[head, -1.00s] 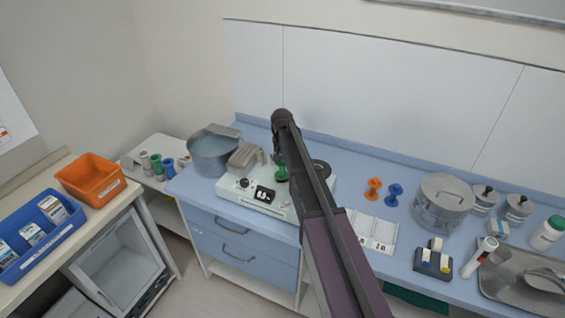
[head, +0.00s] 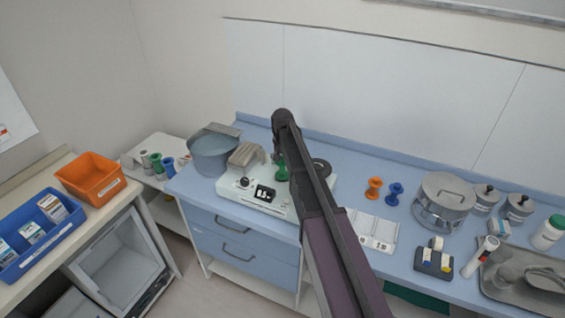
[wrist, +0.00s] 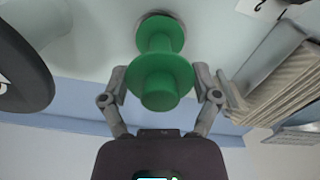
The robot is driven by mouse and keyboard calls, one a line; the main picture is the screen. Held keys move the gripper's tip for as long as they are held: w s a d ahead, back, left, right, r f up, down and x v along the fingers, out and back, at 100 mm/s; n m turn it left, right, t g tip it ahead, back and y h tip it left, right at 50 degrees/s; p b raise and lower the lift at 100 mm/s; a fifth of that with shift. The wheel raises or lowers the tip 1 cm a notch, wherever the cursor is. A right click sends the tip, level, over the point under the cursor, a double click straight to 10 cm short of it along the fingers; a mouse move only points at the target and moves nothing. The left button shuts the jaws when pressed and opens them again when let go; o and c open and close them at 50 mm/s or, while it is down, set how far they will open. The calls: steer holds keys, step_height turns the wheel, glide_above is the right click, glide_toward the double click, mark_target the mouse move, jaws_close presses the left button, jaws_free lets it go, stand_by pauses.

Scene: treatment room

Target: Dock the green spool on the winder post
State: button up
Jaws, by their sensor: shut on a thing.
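The green spool (head: 281,172) is over the white winder (head: 253,207), at the left of the blue counter. In the wrist view the spool (wrist: 160,75) is between the two fingers of my gripper (wrist: 160,82), which is shut on it. Its far flange is at a round grey metal base (wrist: 154,17) on the pale winder top. No bare post shows; the spool covers that spot. I cannot tell whether the flange touches the base. In the head view my arm hides most of the gripper.
A black disc (wrist: 22,82) and a ribbed beige part (wrist: 278,84) flank the spool. A grey pot (head: 210,152) stands left of the winder. Orange (head: 374,188) and blue (head: 394,194) spools and a white tray (head: 371,230) are to the right.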

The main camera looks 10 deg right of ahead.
steer(key=shift+f+b, duration=0.3)
steer(key=shift+f, duration=0.05)
steer(key=o, duration=0.8)
steer(key=shift+r, duration=0.15)
steer(key=shift+r+p, duration=5.4)
steer(key=shift+p, duration=0.15)
steer(key=shift+s+f, duration=0.1)
steer(key=s+f+n+b, duration=0.1)
steer(key=s+f+b, duration=0.2)
steer(key=s, duration=0.6)
steer(key=s+f+n+b, duration=0.1)
steer(key=s+f+b, duration=0.2)
steer(key=s, duration=0.7)
steer(key=s+f+n+b, duration=0.1)
steer(key=s+f+b, duration=0.3)
steer(key=s, duration=0.6)
steer(key=shift+d+n, duration=0.1)
steer(key=shift+n, duration=0.3)
